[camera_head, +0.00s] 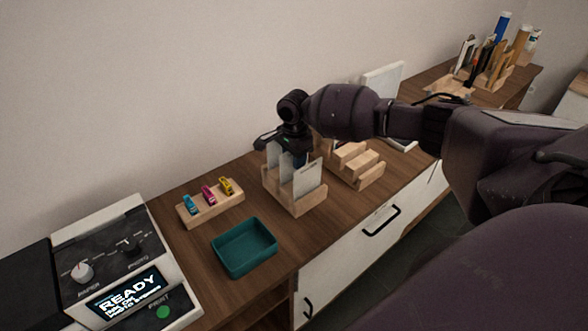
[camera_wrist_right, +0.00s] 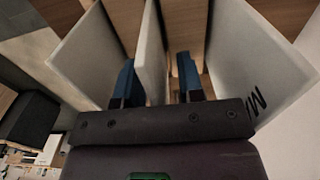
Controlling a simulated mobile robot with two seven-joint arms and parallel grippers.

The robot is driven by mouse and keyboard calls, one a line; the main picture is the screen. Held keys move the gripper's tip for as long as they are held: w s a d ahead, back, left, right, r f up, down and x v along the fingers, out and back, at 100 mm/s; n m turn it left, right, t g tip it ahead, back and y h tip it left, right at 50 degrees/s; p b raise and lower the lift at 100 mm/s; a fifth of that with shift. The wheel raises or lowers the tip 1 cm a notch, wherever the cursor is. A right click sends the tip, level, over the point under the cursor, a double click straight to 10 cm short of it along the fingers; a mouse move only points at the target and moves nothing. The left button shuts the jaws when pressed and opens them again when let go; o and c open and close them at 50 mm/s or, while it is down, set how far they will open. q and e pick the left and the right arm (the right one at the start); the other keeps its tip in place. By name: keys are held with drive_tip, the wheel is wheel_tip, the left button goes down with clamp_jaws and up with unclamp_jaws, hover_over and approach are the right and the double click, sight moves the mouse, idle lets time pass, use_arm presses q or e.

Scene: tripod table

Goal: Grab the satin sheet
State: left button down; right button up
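A wooden slotted holder (camera_head: 296,205) stands on the counter with upright pale sheets (camera_head: 308,180) in it. My right gripper (camera_head: 299,158) is over the holder, pointing down among the sheets. In the right wrist view its two blue fingers (camera_wrist_right: 157,80) are apart, one on each side of the middle sheet (camera_wrist_right: 152,45), with a visible gap on the right. Another sheet (camera_wrist_right: 95,60) is at the left, and one with partly hidden dark letters (camera_wrist_right: 245,65) is at the right. I cannot tell which sheet is satin. My left gripper is out of view.
A teal tray (camera_head: 245,265) and a wooden rack with small coloured items (camera_head: 210,203) are left of the holder. A printer-like device (camera_head: 125,270) shows READY. Wooden stepped blocks (camera_head: 357,165) stand close to the right. A wall rises behind.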

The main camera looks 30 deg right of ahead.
clamp_jaws()
idle(0.3)
